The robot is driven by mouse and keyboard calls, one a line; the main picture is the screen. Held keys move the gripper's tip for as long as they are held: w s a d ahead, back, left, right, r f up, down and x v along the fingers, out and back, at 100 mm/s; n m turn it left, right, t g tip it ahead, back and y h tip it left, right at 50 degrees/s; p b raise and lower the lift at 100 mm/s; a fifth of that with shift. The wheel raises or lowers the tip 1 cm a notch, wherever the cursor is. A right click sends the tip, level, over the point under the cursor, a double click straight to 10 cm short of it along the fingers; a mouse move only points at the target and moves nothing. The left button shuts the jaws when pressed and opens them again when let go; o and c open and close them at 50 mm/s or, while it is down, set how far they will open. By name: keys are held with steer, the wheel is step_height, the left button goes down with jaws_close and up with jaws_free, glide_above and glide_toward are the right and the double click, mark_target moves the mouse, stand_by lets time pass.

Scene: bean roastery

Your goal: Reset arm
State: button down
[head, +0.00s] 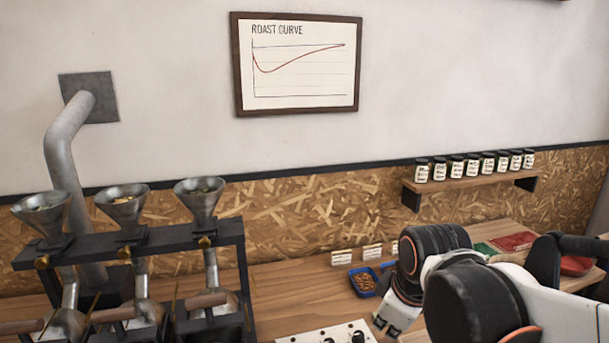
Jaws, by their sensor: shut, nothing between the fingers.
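My arm (560,305) reaches in from the lower right of the head view, with white links and large black joints edged in orange. Its bent joint (430,245) stands in front of the workbench. A short white link (398,315) of mine points down beside a blue tray. I cannot make out my gripper or its fingers in this view.
Three metal funnels (202,197) sit in a black rack (222,236) at the left. The wooden bench (285,290) holds a blue tray (364,281) of beans, small label cards (341,257) and a white panel (322,333) with black knobs. A wall shelf (464,187) carries several jars (456,167).

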steer(key=s+d+m+t, duration=0.2)
steer(key=s+d+m, duration=0.3)
steer(key=s+m, duration=0.3)
steer(key=shift+s+r+m+t, duration=0.3)
steer(key=shift+m+t, duration=0.1)
steer(key=shift+m, duration=0.8)
steer(key=shift+f, duration=0.1)
stand_by(0.6)
